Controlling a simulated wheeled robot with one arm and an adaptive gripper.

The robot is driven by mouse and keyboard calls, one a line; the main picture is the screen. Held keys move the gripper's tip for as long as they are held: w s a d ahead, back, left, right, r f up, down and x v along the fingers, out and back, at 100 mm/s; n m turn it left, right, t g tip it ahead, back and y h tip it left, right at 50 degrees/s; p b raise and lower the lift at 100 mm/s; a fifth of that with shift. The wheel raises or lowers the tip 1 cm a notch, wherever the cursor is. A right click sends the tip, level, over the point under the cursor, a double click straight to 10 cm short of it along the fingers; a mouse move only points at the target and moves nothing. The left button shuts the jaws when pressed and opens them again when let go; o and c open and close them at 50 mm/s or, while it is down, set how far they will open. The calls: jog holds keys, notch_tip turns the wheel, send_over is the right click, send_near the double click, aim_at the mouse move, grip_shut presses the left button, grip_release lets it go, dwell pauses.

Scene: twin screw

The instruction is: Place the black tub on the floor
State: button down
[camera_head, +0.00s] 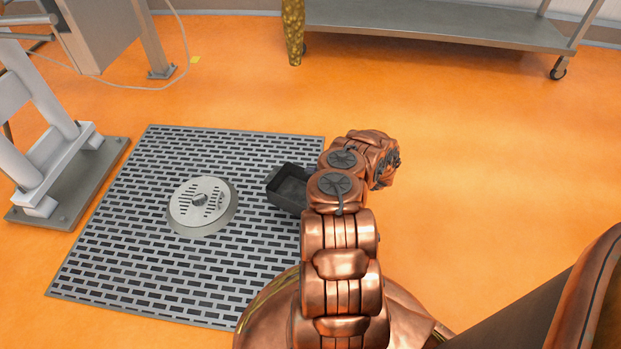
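The black tub (288,187) is a small, dark, open-topped rectangular box, upright or nearly so, at the right part of the grey slotted floor grate. Its right end is hidden behind my copper-coloured arm. I cannot tell whether it rests on the grate or hangs above it. My arm reaches forward from the bottom of the picture and bends at the top near the tub. My gripper's fingers are hidden behind the arm, so I cannot see whether they touch the tub. The orange floor (480,200) is bare to the right of the arm.
The grey grate (140,235) carries a round metal drain cover (201,204) left of the tub. A white-grey stand (50,150) on a base plate is at left. A wheeled steel table (440,25) and a gold post (293,30) stand at the back.

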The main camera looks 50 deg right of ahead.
aim_at(301, 192)
jog(key=shift+w, duration=0.2)
jog(key=shift+w+f+b, duration=0.15)
jog(key=shift+f+b, duration=0.9)
jog(key=shift+f, duration=0.7)
jog(key=shift+d+f, duration=0.1)
jog(key=shift+f, duration=0.2)
jog(key=c, duration=1.3)
grip_release()
